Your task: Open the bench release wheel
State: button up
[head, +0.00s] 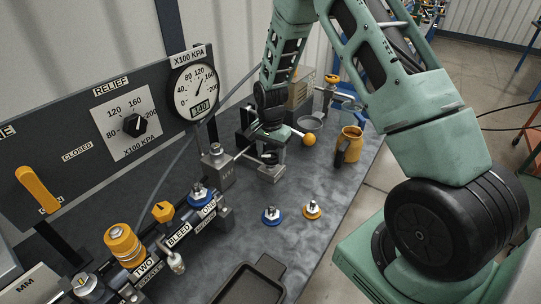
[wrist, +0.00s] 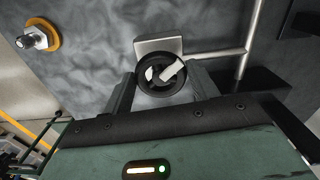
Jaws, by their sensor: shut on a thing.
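The bench release wheel (wrist: 163,90) is a small dark round wheel with a pale bar across its middle, in the wrist view in front of a light metal block (wrist: 158,46). My gripper (wrist: 163,80) has one finger on each side of the wheel and is shut on it. In the head view my gripper (head: 269,146) reaches down to the grey block (head: 271,174) at the back of the bench, and mostly hides the wheel there. The wheel's turned angle cannot be told.
A rod with an orange ball (head: 310,139) is just right of my gripper. Blue (head: 271,215) and orange (head: 312,210) couplers sit on the bench (head: 335,190). A panel with a gauge (head: 197,90) and a yellow lever (head: 38,188) is left.

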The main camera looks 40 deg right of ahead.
jog(key=n, duration=0.3)
jog(key=shift+n+b, duration=0.35)
jog(key=shift+n, duration=0.05)
jog(key=n, duration=0.3)
jog(key=shift+s+n, duration=0.1)
jog(key=shift+n, duration=0.2)
jog(key=n, duration=0.4)
jog(key=shift+d+b, duration=0.15)
jog(key=shift+b, duration=0.15)
jog(key=n, duration=0.4)
jog(key=shift+d+r, duration=0.1)
jog(key=n+p, duration=0.1)
jog(key=n, duration=0.5)
jog(key=shift+d+p, duration=0.1)
jog(key=shift+p, duration=0.3)
jog(key=n+p, duration=0.1)
jog(key=n, duration=0.2)
jog(key=n+p, duration=0.1)
jog(key=n, duration=0.2)
jog(key=shift+w+n, duration=0.2)
jog(key=shift+n, duration=0.2)
jog(key=shift+d, duration=0.1)
jog(key=o, duration=1)
